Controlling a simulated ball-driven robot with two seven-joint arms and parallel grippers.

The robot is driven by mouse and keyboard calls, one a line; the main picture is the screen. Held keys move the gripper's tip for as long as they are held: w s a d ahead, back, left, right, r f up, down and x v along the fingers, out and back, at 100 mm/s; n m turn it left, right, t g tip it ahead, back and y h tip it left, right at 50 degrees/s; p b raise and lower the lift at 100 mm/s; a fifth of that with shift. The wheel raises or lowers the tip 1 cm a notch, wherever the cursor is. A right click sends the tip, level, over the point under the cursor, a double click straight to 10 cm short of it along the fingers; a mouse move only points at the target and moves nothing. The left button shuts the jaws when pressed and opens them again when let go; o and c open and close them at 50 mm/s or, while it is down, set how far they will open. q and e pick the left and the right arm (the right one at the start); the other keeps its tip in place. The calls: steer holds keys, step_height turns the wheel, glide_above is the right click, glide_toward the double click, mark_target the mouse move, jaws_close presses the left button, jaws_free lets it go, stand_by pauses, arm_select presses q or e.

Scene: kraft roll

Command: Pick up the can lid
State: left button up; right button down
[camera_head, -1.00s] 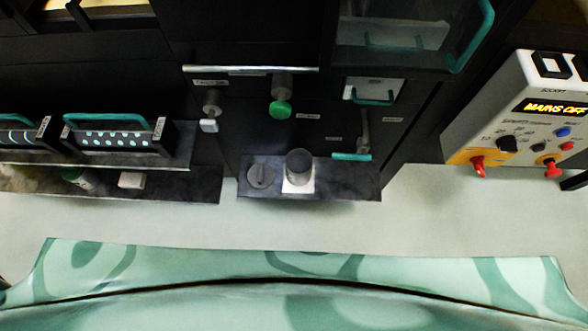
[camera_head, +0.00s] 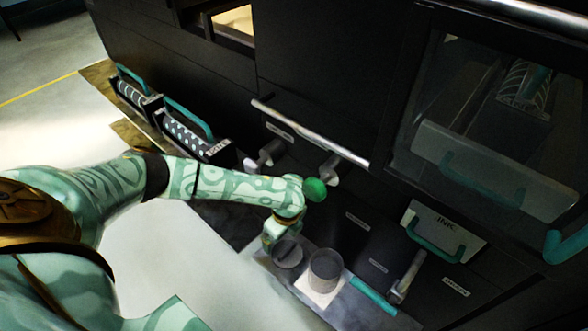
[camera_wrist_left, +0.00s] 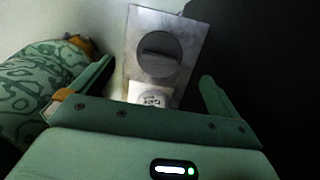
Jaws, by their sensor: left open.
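The can lid (camera_head: 287,254) is a grey disc with a raised bar grip across it. It lies flat on the left part of a small grey shelf (camera_head: 345,307), beside a grey can (camera_head: 325,266) on a white square. My left gripper (camera_head: 271,238) is at the lid's left edge in the head view and partly covers it. In the left wrist view its two fingers (camera_wrist_left: 156,70) are spread apart and empty, and the lid (camera_wrist_left: 160,54) shows between and beyond them. Whether the fingers touch the lid cannot be told. My right gripper is not in view.
A dark machine front stands behind the shelf, with a green knob (camera_head: 315,189), a metal rail (camera_head: 310,133) and a lever (camera_head: 407,276) close by. A teal handle (camera_head: 372,296) lies right of the can. Patterned rollers (camera_head: 185,133) sit at the left.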

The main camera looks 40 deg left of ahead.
mark_target(287, 250)
arm_select(q)
step_height(287, 250, down, 3)
steer(key=shift+s+a+b, duration=0.1)
steer(key=shift+b, duration=0.45)
steer(key=f+b, duration=0.1)
steer(key=f, duration=0.1)
steer(key=f+b, duration=0.2)
steer(key=f, duration=0.1)
steer(key=d+f+b, duration=0.1)
steer(key=f+b, duration=0.1)
steer(key=shift+w+f, duration=0.2)
steer(key=shift+f, duration=0.05)
steer(key=shift+f+b, duration=0.2)
steer(key=shift+b, duration=0.15)
steer(key=shift+a+r, duration=0.1)
steer(key=shift+r, duration=0.05)
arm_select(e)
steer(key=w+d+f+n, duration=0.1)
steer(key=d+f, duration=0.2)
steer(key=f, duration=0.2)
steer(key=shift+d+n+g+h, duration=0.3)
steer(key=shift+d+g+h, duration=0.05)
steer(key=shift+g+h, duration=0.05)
arm_select(q)
steer(key=shift+c, duration=0.3)
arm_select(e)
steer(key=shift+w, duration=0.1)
arm_select(q)
steer(key=c, duration=0.7)
